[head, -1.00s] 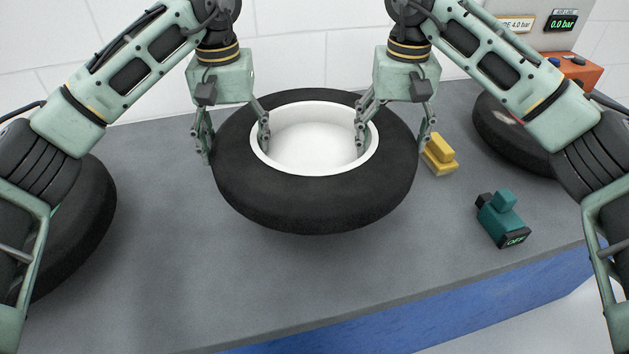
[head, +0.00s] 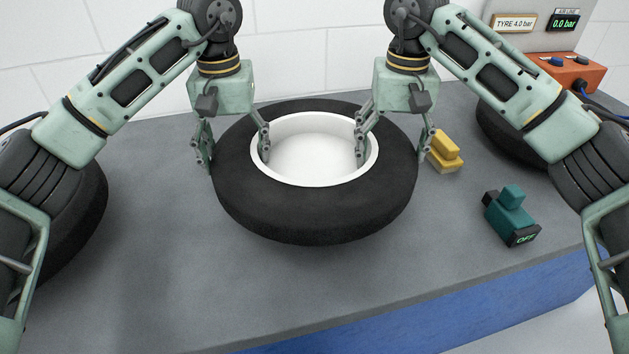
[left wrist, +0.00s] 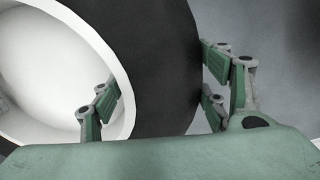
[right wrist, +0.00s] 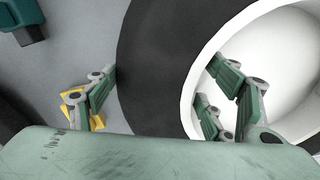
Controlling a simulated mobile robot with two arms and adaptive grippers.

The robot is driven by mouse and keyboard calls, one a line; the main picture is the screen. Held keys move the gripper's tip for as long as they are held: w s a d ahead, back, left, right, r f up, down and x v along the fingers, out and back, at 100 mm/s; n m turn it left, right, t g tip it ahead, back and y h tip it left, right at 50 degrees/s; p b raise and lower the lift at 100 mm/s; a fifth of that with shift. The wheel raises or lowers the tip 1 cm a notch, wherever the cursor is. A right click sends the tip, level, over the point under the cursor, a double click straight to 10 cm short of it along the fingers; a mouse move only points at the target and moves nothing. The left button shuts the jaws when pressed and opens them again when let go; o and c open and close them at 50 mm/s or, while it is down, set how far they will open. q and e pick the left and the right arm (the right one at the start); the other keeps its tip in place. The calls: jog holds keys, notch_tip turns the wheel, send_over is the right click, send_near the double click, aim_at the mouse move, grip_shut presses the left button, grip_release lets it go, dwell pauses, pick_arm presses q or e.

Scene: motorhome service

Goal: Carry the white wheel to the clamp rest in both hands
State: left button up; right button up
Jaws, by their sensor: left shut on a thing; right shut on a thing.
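The white wheel (head: 312,170) is a white rim inside a thick black tyre (head: 315,215), lying flat in the middle of the head view, over the grey bench top. My left gripper (head: 234,152) is shut on its left side, one finger inside the rim and one outside the tyre. The left wrist view shows the same grip across the tyre wall (left wrist: 165,65). My right gripper (head: 391,150) is shut on the right side in the same way, also seen across the tyre wall (right wrist: 165,70) in the right wrist view. I cannot make out a clamp rest.
On the grey bench (head: 170,270), a yellow block (head: 446,153) lies close to the tyre's right side. A teal device reading OFF (head: 511,215) is near the front edge. Black tyres stand at the left (head: 75,215) and back right (head: 500,135). An orange box (head: 565,72) is behind.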

pick_arm(q)
jog(key=shift+s+d+f+b, duration=0.15)
jog(key=shift+d+f+b, duration=0.1)
jog(key=shift+d+b, duration=0.05)
pick_arm(e)
jog(key=shift+w+a+f, duration=0.1)
jog(key=shift+w+a, duration=0.05)
jog(key=shift+w, duration=0.05)
pick_arm(q)
jog(key=o, duration=1.6)
jog(key=shift+f, duration=0.35)
pick_arm(e)
jog(key=o, duration=1.6)
jog(key=shift+f, duration=0.35)
pick_arm(q)
jog(key=o, duration=0.5)
jog(key=shift+s+a+r, duration=0.15)
jog(key=shift+s+r, duration=0.1)
jog(key=shift+r, duration=0.05)
pick_arm(e)
jog(key=o, duration=0.5)
jog(key=shift+s+r, duration=0.25)
jog(key=shift+s, duration=0.1)
pick_arm(q)
jog(key=shift+w, duration=0.15)
pick_arm(e)
jog(key=shift+f, duration=0.1)
